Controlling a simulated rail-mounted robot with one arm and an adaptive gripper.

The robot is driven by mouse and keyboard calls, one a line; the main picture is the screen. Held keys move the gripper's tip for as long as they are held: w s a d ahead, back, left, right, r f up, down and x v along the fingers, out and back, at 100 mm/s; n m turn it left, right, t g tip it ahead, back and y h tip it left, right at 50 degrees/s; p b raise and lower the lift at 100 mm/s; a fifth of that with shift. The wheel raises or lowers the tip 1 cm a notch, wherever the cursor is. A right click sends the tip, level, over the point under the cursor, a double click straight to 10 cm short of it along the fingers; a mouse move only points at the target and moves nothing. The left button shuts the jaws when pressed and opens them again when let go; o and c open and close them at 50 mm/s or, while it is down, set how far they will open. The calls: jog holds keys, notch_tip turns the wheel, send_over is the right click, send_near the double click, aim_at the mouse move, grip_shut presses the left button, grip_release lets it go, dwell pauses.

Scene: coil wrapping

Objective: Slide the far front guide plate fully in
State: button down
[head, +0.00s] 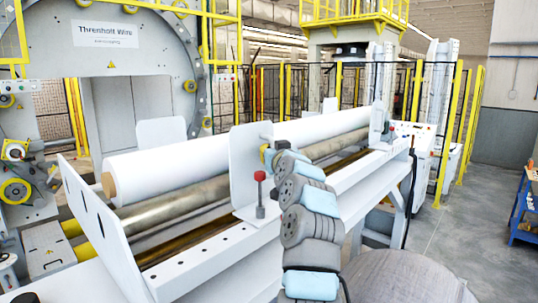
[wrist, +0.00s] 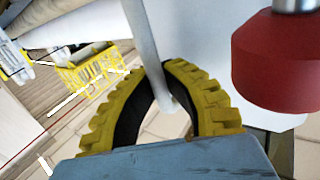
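A white guide plate (head: 244,168) stands upright at the front of the roll cradle, mid-picture in the head view. My gripper (head: 270,155) is at its right upper edge. In the wrist view, the yellow ribbed fingers of my gripper (wrist: 168,68) curve together into a loop around a pale handle rod (wrist: 146,45). The rod's end shows inside the loop, with gaps beside it. The pale plate face (wrist: 210,45) lies behind. Firm finger contact with the rod cannot be made out.
A red knob (head: 259,177) stands on a post in front of the plate and close right of my fingers in the wrist view (wrist: 275,60). A white roll (head: 190,162) lies behind the plate. Another upright plate (head: 98,232) is at the left.

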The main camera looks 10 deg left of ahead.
jog(key=shift+w+d, duration=0.1)
jog(key=shift+d, duration=0.3)
jog(key=c, duration=1.1)
grip_release()
jog(key=shift+d, duration=0.15)
jog(key=shift+a, duration=0.25)
jog(key=shift+s, duration=0.25)
jog(key=shift+v, duration=5.8)
